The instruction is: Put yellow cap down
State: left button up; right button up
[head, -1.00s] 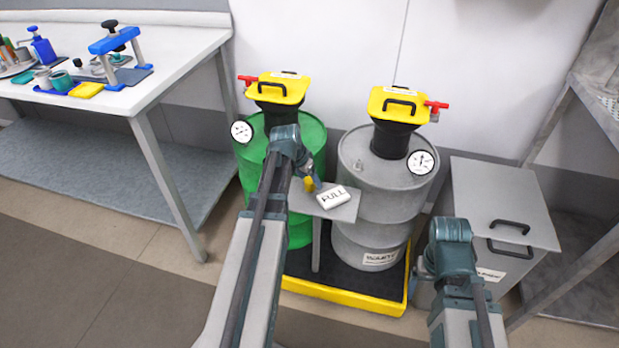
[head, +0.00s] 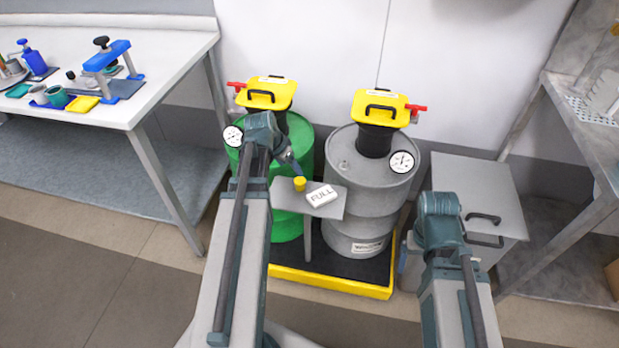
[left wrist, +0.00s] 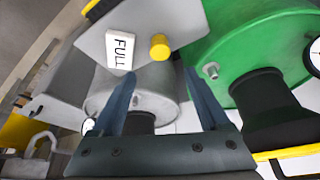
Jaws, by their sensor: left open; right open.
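The yellow cap (head: 300,184) stands on a small grey shelf (head: 283,199) in front of the two drums, just left of a white block marked FULL (head: 322,195). My left gripper (head: 296,171) is just behind and above the cap, close to it in the head view. In the left wrist view the cap (left wrist: 160,46) lies beyond the spread fingers (left wrist: 160,95), with nothing between them. My right gripper (head: 408,262) is low at the right, near the grey bin; its fingers are mostly hidden behind its own arm.
A green drum (head: 293,222) and a grey drum (head: 350,215) with yellow-lidded funnels stand on a yellow-edged tray (head: 335,284). A grey lidded bin (head: 465,185) is to the right. A white workbench (head: 150,60) with tools is at the left.

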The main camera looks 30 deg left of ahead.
pick_arm(q)
jog(key=s+d+g, duration=0.1)
jog(key=s+d, duration=0.3)
jog(key=d, duration=0.6)
jog(key=s+d+f+m+g+y, duration=0.1)
jog(key=s+d, duration=0.4)
jog(key=d, duration=0.5)
jog(key=s+d+g+y, duration=0.1)
jog(key=s+d, duration=0.4)
jog(key=d, duration=0.6)
jog(key=shift+s+f+g, duration=0.25)
jog(key=shift+g, duration=0.65)
jog(key=shift+d, duration=0.1)
